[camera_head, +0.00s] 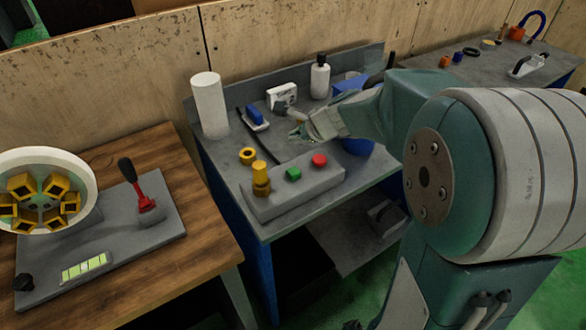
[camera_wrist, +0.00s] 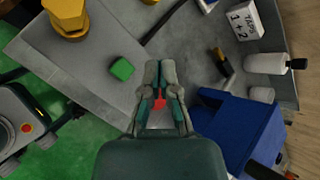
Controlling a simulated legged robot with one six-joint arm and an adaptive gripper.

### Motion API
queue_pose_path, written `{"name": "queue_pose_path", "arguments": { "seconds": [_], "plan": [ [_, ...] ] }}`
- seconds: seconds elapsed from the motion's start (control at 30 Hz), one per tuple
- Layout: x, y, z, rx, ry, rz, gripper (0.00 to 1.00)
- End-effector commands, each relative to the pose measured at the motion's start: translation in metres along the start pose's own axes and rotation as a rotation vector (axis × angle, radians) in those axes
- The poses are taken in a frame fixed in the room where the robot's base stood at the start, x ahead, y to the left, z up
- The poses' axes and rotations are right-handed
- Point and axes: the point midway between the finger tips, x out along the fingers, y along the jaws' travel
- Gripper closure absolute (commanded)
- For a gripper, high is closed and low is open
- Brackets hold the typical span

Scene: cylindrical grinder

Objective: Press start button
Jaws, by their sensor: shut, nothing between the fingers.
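A grey control box (camera_head: 300,196) lies on the blue-legged bench. On its top are a green button (camera_head: 293,174), a red button (camera_head: 319,160) and a yellow knob (camera_head: 261,180). No lettering shows that marks one as start. My gripper (camera_head: 298,133) is shut and empty, behind the box and above the bench. In the wrist view my gripper (camera_wrist: 160,64) has the green button (camera_wrist: 122,69) to the left of its tips, apart from them. The red button (camera_wrist: 160,103) shows between its finger links, and the yellow knob (camera_wrist: 66,16) is at top left.
A white cylinder (camera_head: 209,106), a blue-handled brush (camera_head: 256,117), a white box (camera_head: 281,96) and a bottle (camera_head: 320,77) stand along the bench's back. A yellow ring (camera_head: 247,156) lies near the knob. A blue bin (camera_wrist: 240,130) is right of my gripper in the wrist view.

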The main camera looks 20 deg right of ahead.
Motion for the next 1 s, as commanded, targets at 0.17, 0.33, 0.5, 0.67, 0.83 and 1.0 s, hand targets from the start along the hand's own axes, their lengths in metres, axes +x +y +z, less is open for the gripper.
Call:
{"name": "queue_pose_path", "arguments": {
  "seconds": [0.17, 0.33, 0.5, 0.67, 0.83, 1.0],
  "plan": [
    [0.007, 0.005, -0.004, 0.001, 0.0, 0.003, 1.0],
    [0.021, 0.016, -0.015, 0.001, 0.001, 0.005, 1.0],
    [0.036, 0.027, -0.026, 0.001, 0.001, 0.004, 1.0],
    [0.05, 0.037, -0.036, 0.001, 0.0, 0.004, 1.0],
    [0.059, 0.043, -0.043, 0.0, 0.0, 0.003, 1.0],
    [0.061, 0.045, -0.045, -0.002, 0.0, 0.001, 1.0]
  ]
}}
